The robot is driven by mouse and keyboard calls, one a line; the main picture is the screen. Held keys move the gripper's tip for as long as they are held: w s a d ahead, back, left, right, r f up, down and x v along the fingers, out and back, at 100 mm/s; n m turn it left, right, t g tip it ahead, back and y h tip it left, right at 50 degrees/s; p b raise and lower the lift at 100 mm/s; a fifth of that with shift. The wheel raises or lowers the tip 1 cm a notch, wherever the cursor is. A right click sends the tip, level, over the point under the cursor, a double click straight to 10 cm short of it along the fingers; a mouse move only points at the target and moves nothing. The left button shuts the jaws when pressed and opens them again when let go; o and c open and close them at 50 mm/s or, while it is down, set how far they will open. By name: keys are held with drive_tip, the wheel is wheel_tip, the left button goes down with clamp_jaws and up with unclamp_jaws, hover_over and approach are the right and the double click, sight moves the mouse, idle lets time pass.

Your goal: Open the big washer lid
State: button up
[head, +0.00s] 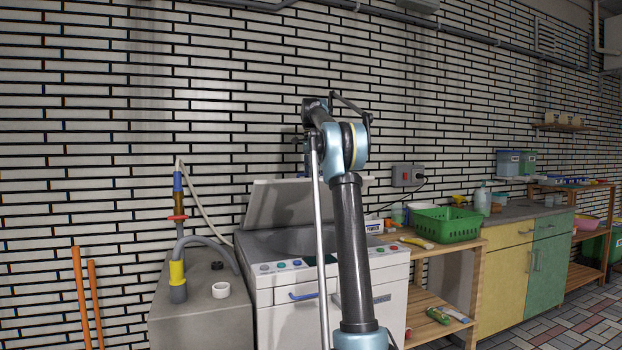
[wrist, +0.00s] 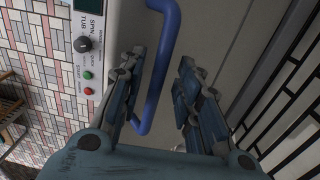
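The washer (head: 330,285) is a pale box with knobs and buttons along its front edge. Its grey lid (head: 290,203) stands tilted up at the back, and a grey recess shows below it. My gripper (wrist: 160,105) is open, its two fingers apart on either side of a blue handle (wrist: 166,70); I cannot tell whether they touch it. The handle crosses a grey panel beside the "SPIN TUB" control strip (wrist: 86,45). In the head view my arm covers part of the washer and the gripper cannot be made out. A blue bar (head: 305,295) shows on the washer's front.
A grey block (head: 195,315) with pipes stands left of the washer. A wooden shelf (head: 465,250) with a green basket (head: 447,224) stands to the right, then yellow and green cabinets (head: 505,270). The brick wall (head: 230,100) is close behind.

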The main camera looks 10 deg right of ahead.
drive_tip(key=shift+s+r, duration=0.1)
drive_tip(key=shift+r, duration=0.1)
drive_tip(key=shift+r, duration=0.25)
wheel_tip(320, 180, up, 7)
drive_tip(key=shift+w+f, duration=0.2)
drive_tip(key=shift+w, duration=0.1)
idle(0.5)
